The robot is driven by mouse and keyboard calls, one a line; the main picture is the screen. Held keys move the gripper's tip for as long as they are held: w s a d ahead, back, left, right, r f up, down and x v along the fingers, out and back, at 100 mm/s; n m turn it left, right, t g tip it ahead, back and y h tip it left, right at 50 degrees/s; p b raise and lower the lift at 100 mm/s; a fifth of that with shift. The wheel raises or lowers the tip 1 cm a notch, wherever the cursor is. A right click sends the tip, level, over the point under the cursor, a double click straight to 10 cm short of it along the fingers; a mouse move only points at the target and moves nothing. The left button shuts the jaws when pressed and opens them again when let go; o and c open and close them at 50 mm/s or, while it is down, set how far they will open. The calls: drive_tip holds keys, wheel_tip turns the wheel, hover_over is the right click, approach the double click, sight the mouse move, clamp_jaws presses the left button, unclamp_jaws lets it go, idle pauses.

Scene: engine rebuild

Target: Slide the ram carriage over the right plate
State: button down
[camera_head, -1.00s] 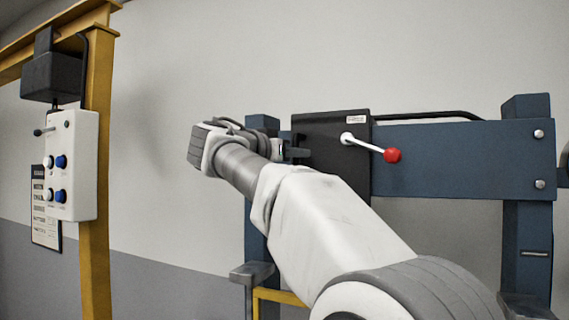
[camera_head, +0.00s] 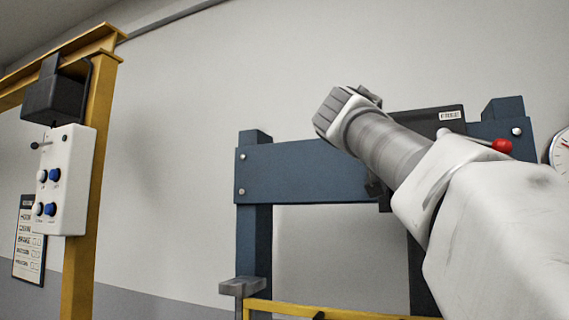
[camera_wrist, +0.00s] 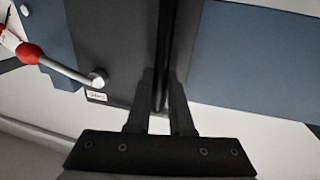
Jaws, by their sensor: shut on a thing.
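The ram carriage (camera_head: 430,120) is a black box with a "FREE" label on the blue crossbeam (camera_head: 310,172), near the right post. Its lever with a red knob (camera_head: 502,146) points right in the head view. In the wrist view the carriage (camera_wrist: 115,40) fills the upper middle, with the lever at left. My gripper (camera_wrist: 160,78) is shut on a thin dark upright bar (camera_wrist: 163,45) at the carriage's side. In the head view my arm hides the grip and much of the carriage. I cannot see the right plate.
A grey block (camera_head: 246,286) sits by the left post. A yellow bar (camera_head: 300,311) runs low across the frame. A yellow gantry (camera_head: 92,150) with a white control box (camera_head: 66,180) stands at left. A gauge (camera_head: 561,150) is at the right edge. The beam left of the carriage is clear.

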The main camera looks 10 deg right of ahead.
drive_tip(key=shift+d+f, duration=0.1)
drive_tip(key=shift+d, duration=0.1)
drive_tip(key=c, duration=0.8)
unclamp_jaws()
drive_tip(key=shift+s+d, duration=0.15)
drive_tip(key=shift+s, duration=0.05)
drive_tip(key=shift+w, duration=0.1)
